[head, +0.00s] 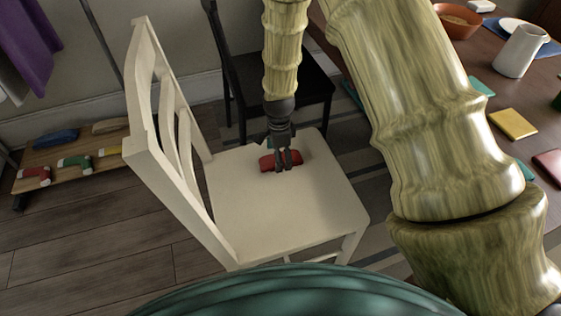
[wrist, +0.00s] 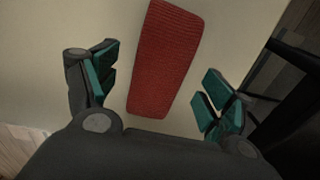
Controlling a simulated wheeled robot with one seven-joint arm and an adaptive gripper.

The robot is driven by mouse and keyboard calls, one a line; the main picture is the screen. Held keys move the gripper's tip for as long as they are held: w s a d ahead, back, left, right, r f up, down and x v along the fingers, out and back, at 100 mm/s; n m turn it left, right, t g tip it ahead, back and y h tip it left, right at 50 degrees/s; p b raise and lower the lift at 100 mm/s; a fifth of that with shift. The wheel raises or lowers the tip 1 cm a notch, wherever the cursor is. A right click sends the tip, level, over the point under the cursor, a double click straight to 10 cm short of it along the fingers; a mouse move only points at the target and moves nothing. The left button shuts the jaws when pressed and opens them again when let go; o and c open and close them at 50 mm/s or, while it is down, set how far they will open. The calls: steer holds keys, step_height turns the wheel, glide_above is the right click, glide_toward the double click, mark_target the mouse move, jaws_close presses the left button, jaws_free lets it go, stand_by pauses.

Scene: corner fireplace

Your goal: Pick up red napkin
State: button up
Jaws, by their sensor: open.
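The red napkin (head: 268,163) lies on the seat of the white chair (head: 300,215), near the back of the seat in the head view. In the wrist view the napkin (wrist: 165,60) is a long ribbed red strip, running from the top edge to the middle. My gripper (head: 284,165) is over the napkin and hides part of it in the head view. In the wrist view my gripper (wrist: 155,95) is open, with one finger on each side of the napkin and gaps between. I cannot tell the exact height of the fingers above the seat.
A black chair (head: 300,92) stands behind the white chair. A wooden table at right holds a white pitcher (head: 520,52), an orange bowl (head: 457,20), a yellow napkin (head: 513,124) and another red cloth (head: 549,161). A low wooden rack (head: 75,165) with stockings is at left.

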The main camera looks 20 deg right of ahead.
steer(key=shift+f, duration=0.65)
steer(key=c, duration=1)
steer(key=shift+r, duration=0.1)
steer(key=shift+c, duration=0.2)
